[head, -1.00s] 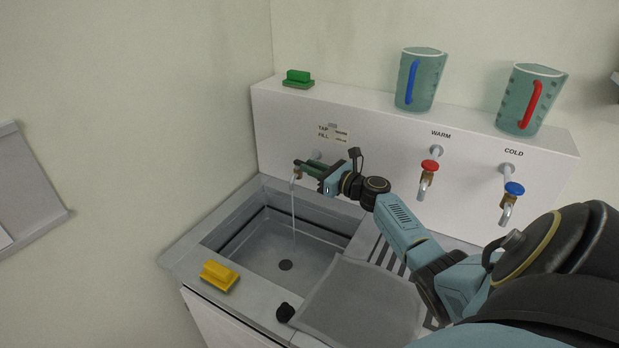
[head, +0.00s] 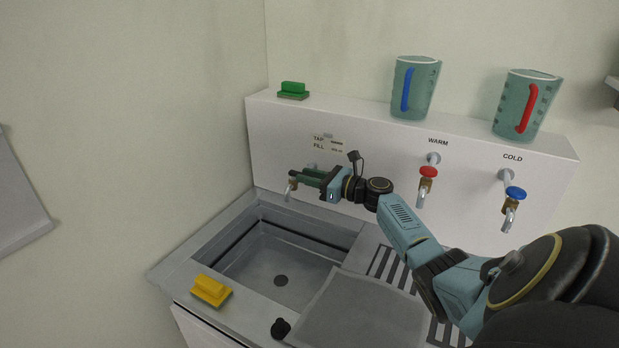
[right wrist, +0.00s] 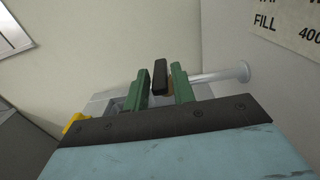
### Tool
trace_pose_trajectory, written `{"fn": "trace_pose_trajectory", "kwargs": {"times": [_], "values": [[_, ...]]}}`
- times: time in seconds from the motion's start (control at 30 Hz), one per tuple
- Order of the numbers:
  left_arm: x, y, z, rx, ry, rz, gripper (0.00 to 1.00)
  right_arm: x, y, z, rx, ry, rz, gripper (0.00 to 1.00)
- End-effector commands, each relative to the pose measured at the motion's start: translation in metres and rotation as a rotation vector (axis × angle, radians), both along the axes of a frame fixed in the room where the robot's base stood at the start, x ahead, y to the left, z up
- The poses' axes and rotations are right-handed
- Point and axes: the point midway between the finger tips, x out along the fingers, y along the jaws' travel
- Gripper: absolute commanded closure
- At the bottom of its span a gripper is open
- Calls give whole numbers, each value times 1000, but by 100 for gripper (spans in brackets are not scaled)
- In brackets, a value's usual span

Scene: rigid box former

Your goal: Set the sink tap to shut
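The sink tap (head: 291,190) stands out from the white back panel over the left end of the sink (head: 280,265). No water stream shows under its spout. My right gripper (head: 298,176) is at the tap's top, partly hiding it. In the right wrist view the tap's dark lever (right wrist: 160,76) stands between the green fingers of my right gripper (right wrist: 158,88). A gap shows on the lever's left side, so the fingers look open around it; contact on the right side is hard to tell. My left gripper is not in view.
A warm tap with a red knob (head: 428,172) and a cold tap with a blue knob (head: 515,193) are to the right. Two jugs (head: 415,88) (head: 527,105) and a green sponge (head: 293,91) stand on the ledge. A yellow sponge (head: 211,290) and black stopper (head: 281,328) lie at the sink's front.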

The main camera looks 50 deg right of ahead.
Motion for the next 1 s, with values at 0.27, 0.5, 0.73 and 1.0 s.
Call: {"fn": "trace_pose_trajectory", "kwargs": {"times": [0.27, 0.5, 0.73, 1.0], "values": [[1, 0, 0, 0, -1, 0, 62, 0, 0, 0, 0, 0, -1, 62], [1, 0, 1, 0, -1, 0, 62, -9, -3, -1, -1, 2, -1, 62], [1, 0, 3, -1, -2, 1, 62, -49, -15, -1, -2, 3, -2, 62], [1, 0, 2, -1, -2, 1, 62, -102, -32, -1, -2, 2, -2, 62]]}}
